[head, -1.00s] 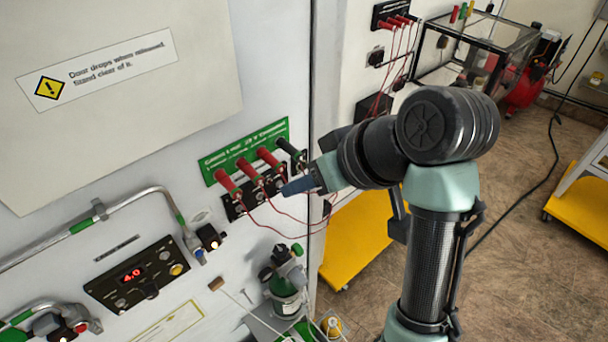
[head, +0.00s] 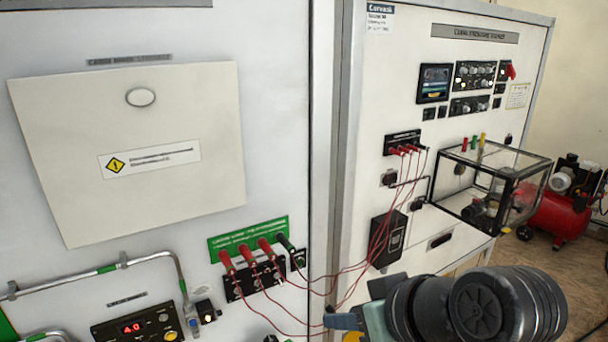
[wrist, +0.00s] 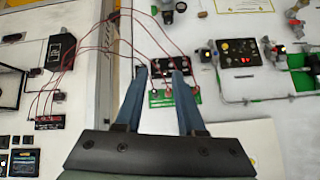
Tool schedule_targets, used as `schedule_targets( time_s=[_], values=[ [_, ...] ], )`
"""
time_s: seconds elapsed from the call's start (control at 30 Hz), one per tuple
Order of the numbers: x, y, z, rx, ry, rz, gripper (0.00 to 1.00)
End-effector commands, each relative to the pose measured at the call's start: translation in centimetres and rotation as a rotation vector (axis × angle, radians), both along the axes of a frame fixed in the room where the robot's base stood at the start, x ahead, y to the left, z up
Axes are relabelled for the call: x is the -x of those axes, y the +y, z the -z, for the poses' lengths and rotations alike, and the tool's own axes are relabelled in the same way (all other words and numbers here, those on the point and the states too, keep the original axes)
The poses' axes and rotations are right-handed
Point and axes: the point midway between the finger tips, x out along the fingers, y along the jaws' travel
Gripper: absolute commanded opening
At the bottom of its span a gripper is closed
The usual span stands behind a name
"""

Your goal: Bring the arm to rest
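My arm shows at the bottom right of the head view, cut off by the frame edge. My gripper (head: 333,321) points left there, below and to the right of the green-labelled socket panel (head: 248,240). In the wrist view my gripper (wrist: 159,72) has its two blue fingers apart, with nothing held between them. Beyond the fingertips is the same socket panel (wrist: 160,98), seen upside down. Whether the fingers touch any lead is hard to tell, but they look clear of the panel.
Red leads (head: 375,255) hang between the socket panel and the right cabinet (head: 445,80), close to my gripper. A clear box (head: 490,190) juts from that cabinet. A white door (head: 130,150) with a warning label is on the left. A red compressor (head: 560,215) stands far right.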

Motion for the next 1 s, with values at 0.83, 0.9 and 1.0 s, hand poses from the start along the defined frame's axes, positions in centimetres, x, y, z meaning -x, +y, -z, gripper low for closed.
schedule_targets(
  time_s=[0.83,0.9,1.0],
  values=[
    [8.5,6.0,-25.8,-0.220,-1.590,0.422,0.38],
    [9.3,6.0,-26.1,-0.224,-1.623,0.429,0.38],
    [9.6,6.0,-25.5,-0.226,-1.635,0.430,0.38]
  ],
)
